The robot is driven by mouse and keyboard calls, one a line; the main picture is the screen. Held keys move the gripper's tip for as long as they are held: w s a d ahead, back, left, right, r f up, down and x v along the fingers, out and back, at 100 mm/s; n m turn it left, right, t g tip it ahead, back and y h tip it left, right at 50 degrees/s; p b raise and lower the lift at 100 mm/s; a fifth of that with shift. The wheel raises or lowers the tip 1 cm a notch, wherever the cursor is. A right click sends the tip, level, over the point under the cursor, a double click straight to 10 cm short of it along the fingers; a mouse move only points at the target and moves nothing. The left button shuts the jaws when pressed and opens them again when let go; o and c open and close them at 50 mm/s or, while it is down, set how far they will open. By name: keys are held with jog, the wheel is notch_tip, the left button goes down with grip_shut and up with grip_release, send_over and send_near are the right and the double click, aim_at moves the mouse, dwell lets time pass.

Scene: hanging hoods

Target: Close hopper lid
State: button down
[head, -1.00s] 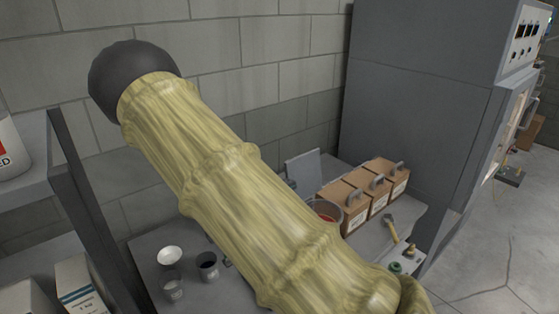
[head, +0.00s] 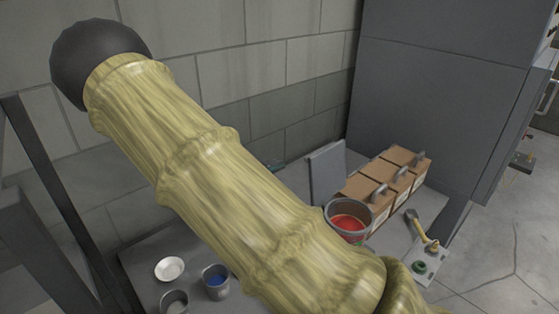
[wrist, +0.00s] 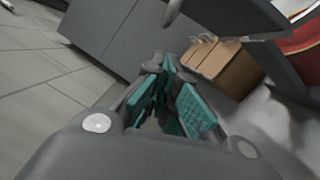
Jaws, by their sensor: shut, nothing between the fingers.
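A flat grey panel (head: 326,172), which looks like the raised hopper lid, stands nearly upright at the back of the bench. A round grey container with red contents (head: 350,218) is in front of it and partly hidden by my arm. I cannot tell how the panel joins a hopper; my sleeved arm covers that area. My gripper (wrist: 168,70) shows in the wrist view, with its teal-padded fingers together and empty. The head view does not show it. In the wrist view a dark grey slab (wrist: 245,14) crosses the upper right, apart from the fingertips.
Brown boxes with grey handles (head: 385,180) stand right of the panel. A hammer (head: 422,228) and green knob (head: 420,266) lie at the bench's right end. Small cups (head: 215,281) and a white bowl (head: 169,268) are at left. A tall grey cabinet (head: 440,100) stands behind.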

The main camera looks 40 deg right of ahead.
jog(key=s+d+r+p, duration=0.1)
jog(key=s+d+p, duration=0.1)
jog(key=d, duration=0.7)
jog(key=shift+r+p, duration=0.2)
jog(key=shift+p, duration=0.55)
jog(key=shift+s, duration=0.2)
